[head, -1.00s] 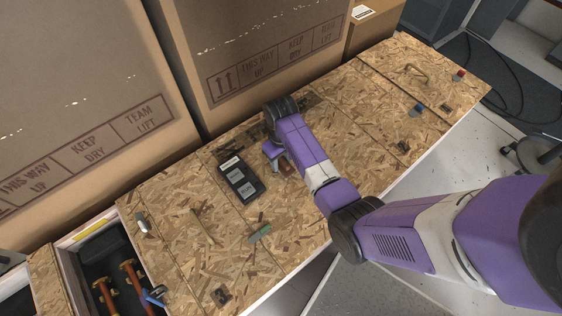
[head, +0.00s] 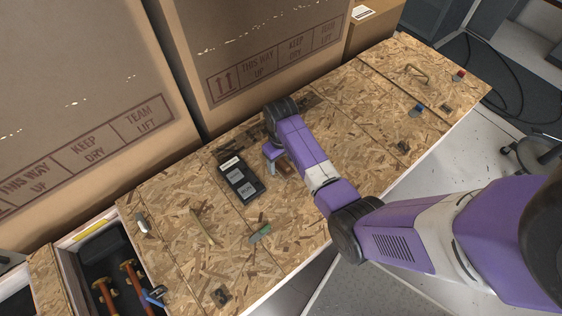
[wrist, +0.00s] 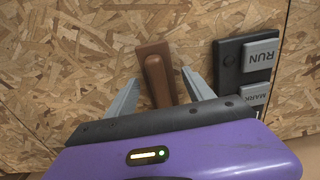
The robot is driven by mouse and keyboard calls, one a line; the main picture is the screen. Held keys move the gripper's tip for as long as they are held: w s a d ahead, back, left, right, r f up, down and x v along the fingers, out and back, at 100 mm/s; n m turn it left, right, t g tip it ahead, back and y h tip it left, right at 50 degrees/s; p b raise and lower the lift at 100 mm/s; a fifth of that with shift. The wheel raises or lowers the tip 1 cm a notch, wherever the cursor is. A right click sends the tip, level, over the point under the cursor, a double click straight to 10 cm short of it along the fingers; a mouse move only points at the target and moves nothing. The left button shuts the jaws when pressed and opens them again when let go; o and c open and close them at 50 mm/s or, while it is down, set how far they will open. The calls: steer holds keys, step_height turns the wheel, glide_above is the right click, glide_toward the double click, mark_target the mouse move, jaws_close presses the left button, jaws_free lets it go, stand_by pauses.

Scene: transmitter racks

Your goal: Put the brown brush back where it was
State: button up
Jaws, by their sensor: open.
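The brown brush (wrist: 158,78) lies on the chipboard top in the wrist view, between the two spread fingers of my gripper (wrist: 160,92). A clear gap shows between the brush and each finger. The lower end of the brush is hidden behind the gripper body. In the head view a small part of the brush (head: 285,167) shows beside my gripper (head: 275,163), right of the black panel. I cannot tell whether the brush touches the gripper deeper in.
A black panel with grey labels (head: 241,180) lies just left of my gripper; it also shows in the wrist view (wrist: 229,72). A green block (head: 260,233) and a tan stick (head: 203,226) lie nearer the front left. Large cardboard boxes (head: 265,50) stand behind.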

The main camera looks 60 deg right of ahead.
mark_target(281, 160)
step_height(281, 160, up, 12)
steer(key=s+a+f+t, duration=0.1)
steer(key=f, duration=0.1)
steer(key=s+a+f+t+h, duration=0.1)
steer(key=s+a+f, duration=0.1)
steer(key=s+a+f+t, duration=0.1)
steer(key=s+f, duration=0.1)
steer(key=f, duration=0.1)
steer(key=shift+a+n+h+p, duration=0.3)
steer(key=shift+a+n+h, duration=0.05)
steer(key=shift+n+h, duration=0.05)
steer(key=shift+n+t, duration=0.3)
steer(key=shift+t, duration=0.6)
steer(key=s+a, duration=0.2)
steer(key=s, duration=0.1)
steer(key=shift+a+f, duration=0.35)
steer(key=shift+a, duration=0.05)
steer(key=s+a+r+n+t, duration=0.2)
steer(key=s+a+r+t, duration=0.4)
steer(key=s+a+r, duration=0.4)
steer(key=s+a+r+t+y, duration=0.1)
steer(key=s+r+t, duration=0.1)
steer(key=r, duration=0.6)
steer(key=s+a+r+t, duration=0.2)
steer(key=s+r, duration=0.2)
steer(key=r, duration=0.4)
steer(key=shift+s+r+y, duration=0.25)
steer(key=shift+s+y, duration=0.15)
